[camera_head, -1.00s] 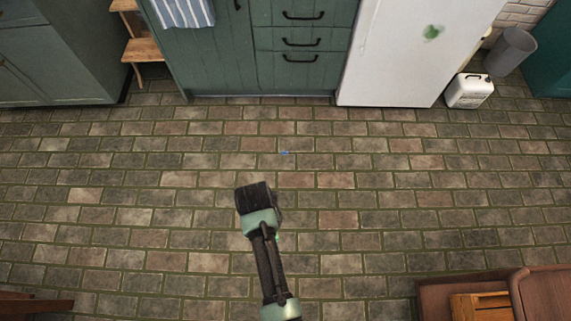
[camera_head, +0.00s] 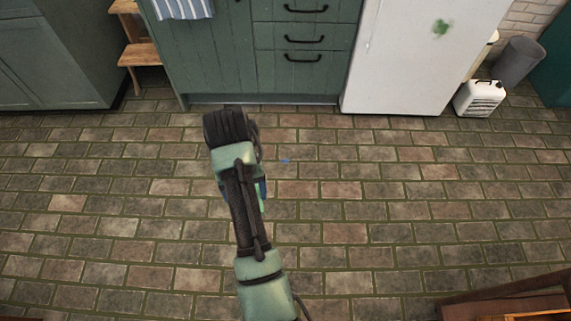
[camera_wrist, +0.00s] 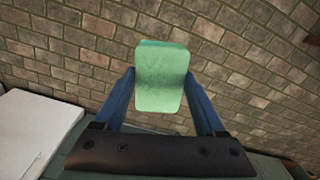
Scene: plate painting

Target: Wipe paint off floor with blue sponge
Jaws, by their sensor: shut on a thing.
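My gripper (camera_wrist: 161,78) is shut on a sponge (camera_wrist: 163,90) in the wrist view. Its blue fingers press the sponge's two sides. The sponge looks pale green, not blue, and is a rounded block. In the head view, my arm hides most of the gripper; slivers of blue and green show at the arm's right side. A small blue spot (camera_head: 285,161), like paint, lies on the brick floor (camera_head: 380,205), a little right of my arm. I cannot tell the sponge's height above the floor.
Green cabinets (camera_head: 215,60) stand at the back. A white fridge (camera_head: 400,60) with a green smear (camera_head: 442,28) is right of them, with a white jug (camera_head: 480,98) and grey bin (camera_head: 518,62) beside it. Brown furniture (camera_head: 505,308) is at bottom right. The middle floor is clear.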

